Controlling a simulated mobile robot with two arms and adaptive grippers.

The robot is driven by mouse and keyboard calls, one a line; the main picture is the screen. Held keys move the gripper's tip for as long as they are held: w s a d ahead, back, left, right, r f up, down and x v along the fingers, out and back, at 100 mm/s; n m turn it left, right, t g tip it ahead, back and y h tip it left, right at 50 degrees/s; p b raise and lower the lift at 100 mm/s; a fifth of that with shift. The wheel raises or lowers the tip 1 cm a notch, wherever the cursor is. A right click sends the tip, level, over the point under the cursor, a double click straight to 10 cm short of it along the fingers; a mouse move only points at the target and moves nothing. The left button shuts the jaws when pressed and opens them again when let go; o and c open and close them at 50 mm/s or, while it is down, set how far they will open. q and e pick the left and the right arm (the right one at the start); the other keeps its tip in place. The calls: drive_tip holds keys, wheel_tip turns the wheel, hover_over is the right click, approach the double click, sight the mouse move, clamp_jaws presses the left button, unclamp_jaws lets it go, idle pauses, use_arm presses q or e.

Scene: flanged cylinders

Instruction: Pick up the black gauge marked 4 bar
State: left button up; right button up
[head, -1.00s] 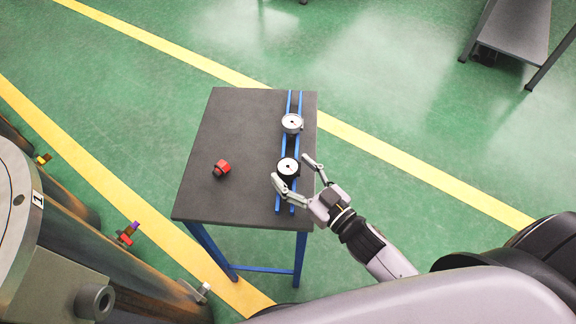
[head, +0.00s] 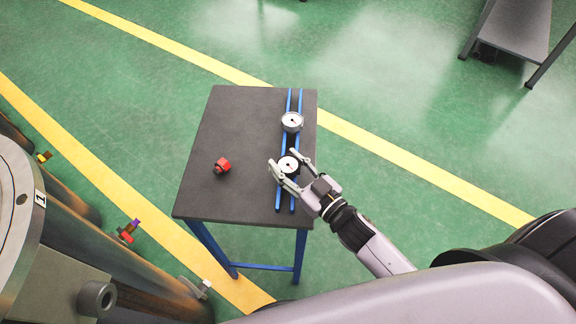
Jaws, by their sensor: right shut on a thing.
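A round gauge with a white face and dark rim (head: 288,165) sits at the near part of the blue rails on the table. Its marking is too small to read. My right gripper (head: 287,158) is shut on this gauge, with one finger on each side of it. A second gauge with a white face and a grey rim (head: 292,121) sits farther up the same rails, apart from the gripper. My left gripper is not in view.
The dark table (head: 235,130) carries two blue rails (head: 279,192) along its right side. A red fitting (head: 222,166) lies left of the rails. Large grey cylinders (head: 75,235) stand at the lower left. The table's left half is mostly clear.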

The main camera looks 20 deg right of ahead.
sight(288, 164)
drive_tip(key=c, duration=0.5)
drive_tip(key=shift+r, duration=0.1)
wheel_tip(288, 164, up, 20)
drive_tip(key=p, duration=0.2)
idle(0.3)
